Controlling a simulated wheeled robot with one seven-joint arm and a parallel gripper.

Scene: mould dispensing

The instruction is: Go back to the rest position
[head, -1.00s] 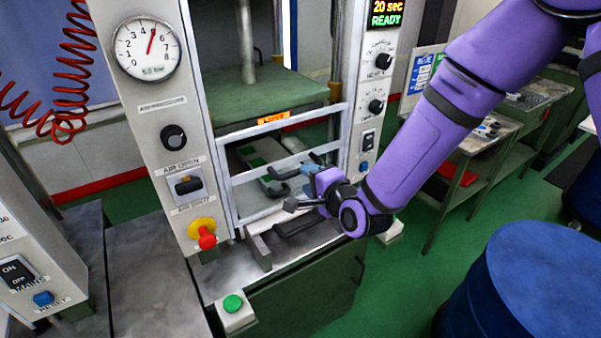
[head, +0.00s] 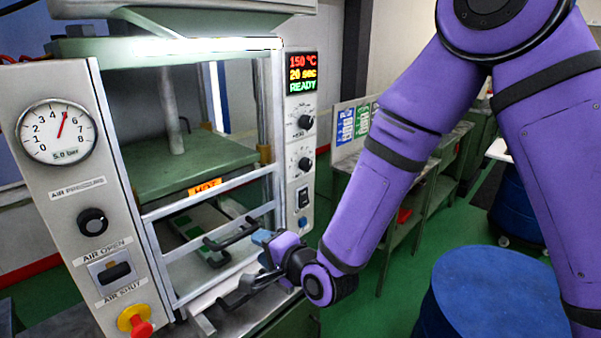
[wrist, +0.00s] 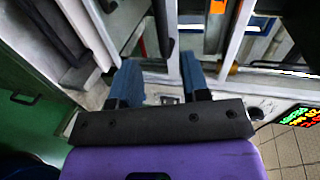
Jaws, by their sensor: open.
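My gripper (head: 266,252) is at the front of the press, just outside the barred guard frame (head: 205,285). In the wrist view my gripper (wrist: 158,82) shows two blue fingers held apart with nothing between them. A dark handle (head: 232,232) sticks out through the guard towards my gripper in the head view. A second dark handle (head: 240,292) lies low in front of the press, close to the wrist. I cannot tell whether the fingers touch either handle. My purple arm runs from the upper right down to the press front.
The press has a green platen (head: 190,165) marked HOT and a display (head: 302,72) reading 150 °C, 20 sec, READY. A red knob (head: 137,325) juts out at lower left. A blue drum (head: 497,300) stands at lower right. Benches (head: 430,190) stand behind on green floor.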

